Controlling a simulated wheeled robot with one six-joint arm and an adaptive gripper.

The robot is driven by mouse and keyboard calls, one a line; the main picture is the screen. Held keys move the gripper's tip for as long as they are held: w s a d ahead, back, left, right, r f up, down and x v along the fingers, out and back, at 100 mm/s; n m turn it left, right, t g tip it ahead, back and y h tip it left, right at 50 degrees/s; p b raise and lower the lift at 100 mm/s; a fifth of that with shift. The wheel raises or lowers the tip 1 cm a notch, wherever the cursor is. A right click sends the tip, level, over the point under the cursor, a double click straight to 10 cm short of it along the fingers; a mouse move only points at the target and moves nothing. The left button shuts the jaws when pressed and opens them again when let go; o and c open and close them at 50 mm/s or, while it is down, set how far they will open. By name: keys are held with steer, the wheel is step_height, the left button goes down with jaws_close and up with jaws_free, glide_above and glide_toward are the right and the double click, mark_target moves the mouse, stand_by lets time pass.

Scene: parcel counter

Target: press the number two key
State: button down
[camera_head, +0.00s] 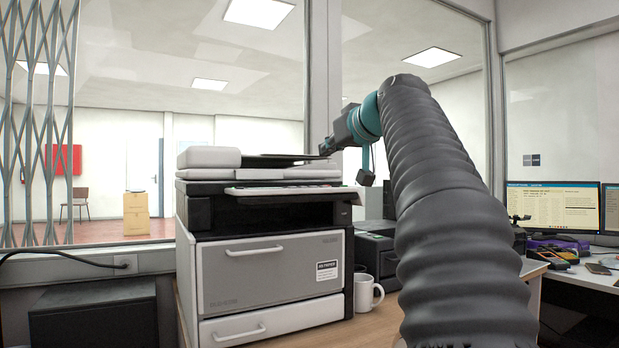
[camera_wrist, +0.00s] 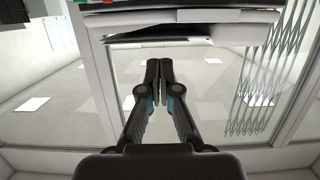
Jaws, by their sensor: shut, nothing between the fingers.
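A large grey and white copier (camera_head: 270,272) stands on the counter in the head view. Its light control panel (camera_head: 285,189) juts out along the upper front, seen nearly edge-on, so no single key can be read. In the wrist view the copier is at the top edge, seen upside down. Small green and red keys (camera_wrist: 82,3) show at its top left, mostly cut off; I cannot make out the number two key. My gripper (camera_head: 326,148) is shut and empty, above the panel's right end and apart from it. Its closed fingers also show in the wrist view (camera_wrist: 160,82).
A white mug (camera_head: 365,293) and a black printer (camera_head: 378,250) stand right of the copier. A glass window is behind it, with a folding metal lattice (camera_head: 42,120) at left. Monitors (camera_head: 553,207) and a cluttered desk are at far right. The air above the copier's front is clear.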

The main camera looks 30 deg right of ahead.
steer(key=p, duration=0.2)
glide_above(303, 187)
steer(key=s, duration=0.2)
steer(key=shift+w+d+f, duration=0.1)
steer(key=shift+d+f, duration=0.05)
steer(key=shift+f, duration=0.4)
steer(key=shift+w+d+f, duration=0.1)
steer(key=shift+f, duration=0.45)
steer(key=shift+w+f+b, duration=0.25)
steer(key=shift+f+b, duration=0.1)
steer(key=shift+f, duration=0.4)
steer(key=shift+f+b, duration=0.45)
steer(key=shift+f, duration=0.95)
